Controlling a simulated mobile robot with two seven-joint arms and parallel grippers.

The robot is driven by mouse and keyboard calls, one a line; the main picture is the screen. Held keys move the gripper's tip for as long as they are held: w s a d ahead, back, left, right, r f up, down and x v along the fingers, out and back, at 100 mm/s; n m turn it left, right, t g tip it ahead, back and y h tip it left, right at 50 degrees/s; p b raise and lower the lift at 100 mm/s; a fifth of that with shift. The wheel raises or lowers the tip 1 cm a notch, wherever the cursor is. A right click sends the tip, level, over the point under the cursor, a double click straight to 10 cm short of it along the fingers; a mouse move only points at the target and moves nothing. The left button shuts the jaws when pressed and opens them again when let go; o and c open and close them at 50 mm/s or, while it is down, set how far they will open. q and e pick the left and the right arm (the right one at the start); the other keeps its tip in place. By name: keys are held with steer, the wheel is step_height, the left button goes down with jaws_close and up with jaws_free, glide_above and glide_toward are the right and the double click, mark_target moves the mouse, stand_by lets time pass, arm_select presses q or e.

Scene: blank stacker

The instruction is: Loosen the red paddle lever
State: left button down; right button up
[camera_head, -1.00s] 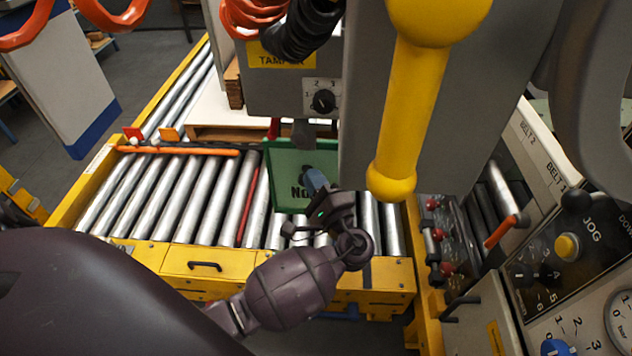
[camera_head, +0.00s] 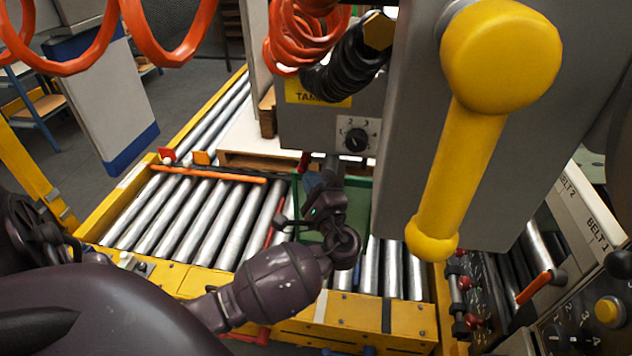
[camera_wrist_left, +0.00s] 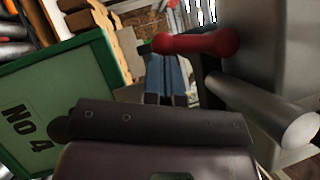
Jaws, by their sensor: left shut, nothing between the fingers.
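The red paddle lever (camera_wrist_left: 198,43) shows in the left wrist view as a red bar with a rounded knob at each end, just beyond and right of my fingertips. In the head view only a small red piece (camera_head: 304,162), probably the lever, shows beside the grey tamper housing. My left gripper (camera_head: 322,180) is in front of the green panel, below that housing. Its blue fingers (camera_wrist_left: 165,75) are shut and empty, close to the lever's left end; I cannot tell whether they touch it. My right gripper is not in view.
A green-framed "NO 4" panel (camera_wrist_left: 45,105) is left of the fingers. A grey cylinder (camera_wrist_left: 262,108) juts out on the right. A large yellow handle (camera_head: 465,150) hangs at right. The roller conveyor (camera_head: 195,215) lies below, with orange coiled hoses (camera_head: 300,35) above.

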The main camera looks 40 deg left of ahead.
arm_select(q)
steer(key=shift+s+a+m+t+p, duration=0.25)
steer(key=shift+a+m+t+p, duration=0.2)
steer(key=shift+m, duration=0.35)
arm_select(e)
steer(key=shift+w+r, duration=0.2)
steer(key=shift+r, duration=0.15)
arm_select(q)
steer(key=s+a+r+m+t+h+p, duration=0.1)
steer(key=a+m+t+h+p, duration=0.1)
steer(key=m+t, duration=0.3)
steer(key=s+a+r+m+t+h+p, duration=0.2)
steer(key=m+t, duration=0.4)
steer(key=m, duration=0.8)
steer(key=shift+s+a+r+h+p, duration=0.3)
steer(key=shift+a+h+p, duration=0.1)
steer(key=shift+a+h, duration=0.6)
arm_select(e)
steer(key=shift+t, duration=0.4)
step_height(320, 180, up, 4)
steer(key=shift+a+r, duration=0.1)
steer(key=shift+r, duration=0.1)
arm_select(q)
steer(key=shift+d, duration=0.2)
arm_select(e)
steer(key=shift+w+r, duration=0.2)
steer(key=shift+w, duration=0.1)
